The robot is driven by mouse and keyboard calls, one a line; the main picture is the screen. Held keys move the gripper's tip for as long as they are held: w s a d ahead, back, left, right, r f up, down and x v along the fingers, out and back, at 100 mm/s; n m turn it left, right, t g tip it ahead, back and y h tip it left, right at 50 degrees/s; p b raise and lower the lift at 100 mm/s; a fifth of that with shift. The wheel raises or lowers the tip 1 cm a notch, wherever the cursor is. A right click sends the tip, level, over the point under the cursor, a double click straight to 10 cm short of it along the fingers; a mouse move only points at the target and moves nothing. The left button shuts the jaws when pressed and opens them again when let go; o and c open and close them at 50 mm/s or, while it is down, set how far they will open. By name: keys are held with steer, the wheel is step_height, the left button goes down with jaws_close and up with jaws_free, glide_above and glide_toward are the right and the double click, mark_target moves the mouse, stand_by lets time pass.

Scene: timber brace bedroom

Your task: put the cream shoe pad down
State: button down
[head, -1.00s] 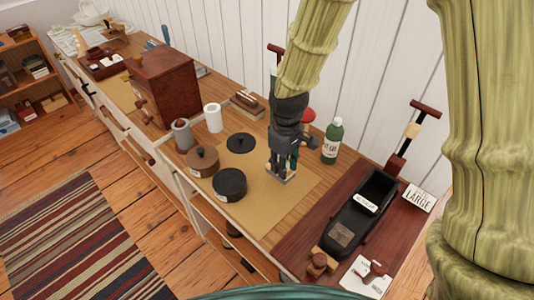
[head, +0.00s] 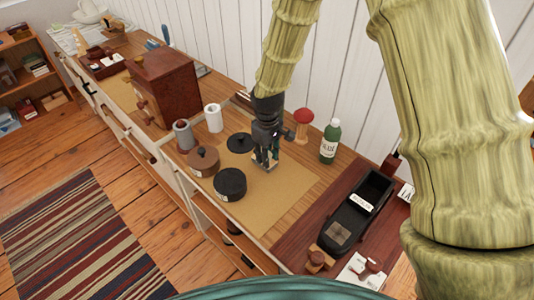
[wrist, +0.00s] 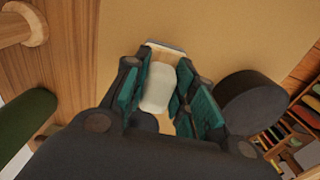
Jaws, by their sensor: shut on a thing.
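My gripper (head: 266,163) points down over the tan mat (head: 270,200), just right of the open black tin's lid and the black tin. Its fingers are shut on the cream shoe pad (wrist: 157,92), which shows in the wrist view between the teal finger pads. A pale block-like end (wrist: 166,50) shows just beyond the pad between the fingertips. In the head view the fingers hide most of the pad. I cannot tell whether it touches the mat.
A black tin (head: 230,184), a flat black lid (head: 240,143) and a brown lidded tin (head: 203,162) stand close left. A red-topped wooden mushroom (head: 303,118) and green bottle (head: 330,142) stand right. The mat's front right is bare. A black shoe tray (head: 355,210) lies further right.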

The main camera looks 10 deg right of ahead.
steer(key=shift+f, duration=0.25)
steer(key=c, duration=1.2)
jaws_free()
steer(key=shift+o, duration=0.2)
steer(key=shift+r, duration=0.15)
step_height(320, 180, up, 12)
steer(key=b, duration=0.2)
